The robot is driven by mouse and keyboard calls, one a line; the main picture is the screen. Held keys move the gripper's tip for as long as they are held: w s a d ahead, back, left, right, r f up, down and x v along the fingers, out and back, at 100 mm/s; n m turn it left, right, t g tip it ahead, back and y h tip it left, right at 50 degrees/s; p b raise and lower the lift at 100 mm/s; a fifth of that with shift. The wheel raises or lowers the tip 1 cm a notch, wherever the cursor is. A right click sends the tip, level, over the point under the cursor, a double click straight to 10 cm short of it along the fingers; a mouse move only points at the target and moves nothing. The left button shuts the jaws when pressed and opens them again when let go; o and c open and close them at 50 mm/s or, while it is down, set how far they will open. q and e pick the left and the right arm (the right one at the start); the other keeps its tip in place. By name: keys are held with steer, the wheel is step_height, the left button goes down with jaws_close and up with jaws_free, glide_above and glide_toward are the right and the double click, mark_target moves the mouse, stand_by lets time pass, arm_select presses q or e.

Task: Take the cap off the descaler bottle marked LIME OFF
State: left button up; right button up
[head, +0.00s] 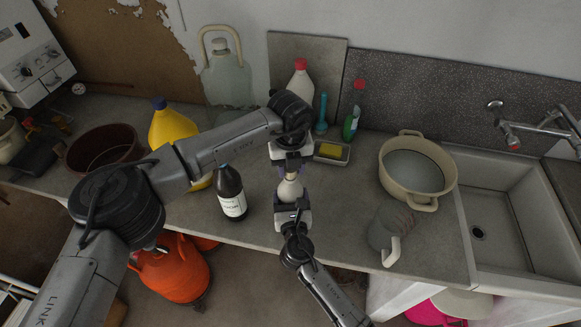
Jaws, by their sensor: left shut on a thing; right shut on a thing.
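A small pale bottle (290,188) stands upright between my two grippers, held above or at the front of the counter; I cannot tell which. No marking on it can be read, so I cannot confirm that it is the LIME OFF bottle. My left gripper (291,163) is shut on its top end from above, and the jaws hide most of the cap. A little purple shows at the jaws. My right gripper (290,205) is shut on the lower body of the same bottle from the front and hides its base.
A dark bottle (231,194) with a white label stands close to the left. A yellow jug (171,126), a glass demijohn (226,80), a white red-capped bottle (301,82), a green bottle (353,112) and a sponge dish (331,153) stand behind. A beige pot (446,178) is right.

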arm_select(q)
steer(key=shift+r, duration=0.6)
steer(key=shift+r, duration=0.15)
steer(key=shift+r, duration=1.9)
arm_select(e)
steer(key=o, duration=1.7)
steer(key=shift+o, duration=0.2)
steer(key=shift+s, duration=0.1)
arm_select(q)
steer(key=shift+r, duration=0.15)
arm_select(e)
steer(key=s+d, duration=0.1)
steer(key=s, duration=1)
steer(key=shift+s, duration=0.4)
